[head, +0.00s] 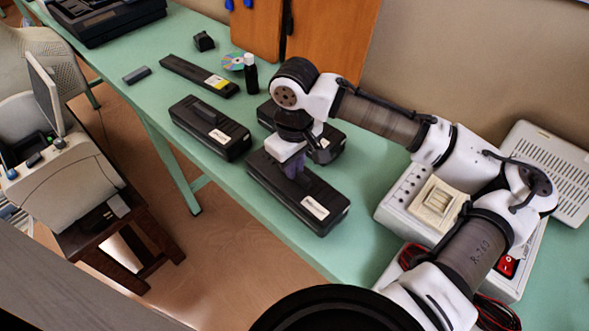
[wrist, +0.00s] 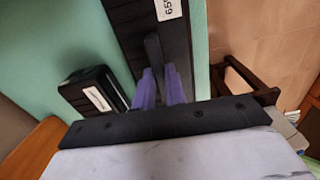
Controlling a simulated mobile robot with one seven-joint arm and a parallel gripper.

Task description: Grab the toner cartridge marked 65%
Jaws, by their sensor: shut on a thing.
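The black toner cartridge under my gripper shows in the head view (head: 275,190) and in the wrist view (wrist: 195,60). It lies flat on the green table near its front edge. Its white label (wrist: 167,8) is partly cut off in the wrist view and seems to read 65. My gripper (head: 294,168) points down over the cartridge. Its purple fingers (wrist: 158,88) are shut on the raised handle on the cartridge's top. The cartridge seems to rest on the table still; I cannot tell any gap beneath it.
Another black cartridge (head: 211,128) lies to the left, and one (head: 331,150) sits behind, partly hidden by my arm. A long black cartridge (head: 199,75), a disc (head: 232,61) and a black bottle (head: 251,76) lie farther left. A white device (head: 400,203) stands right.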

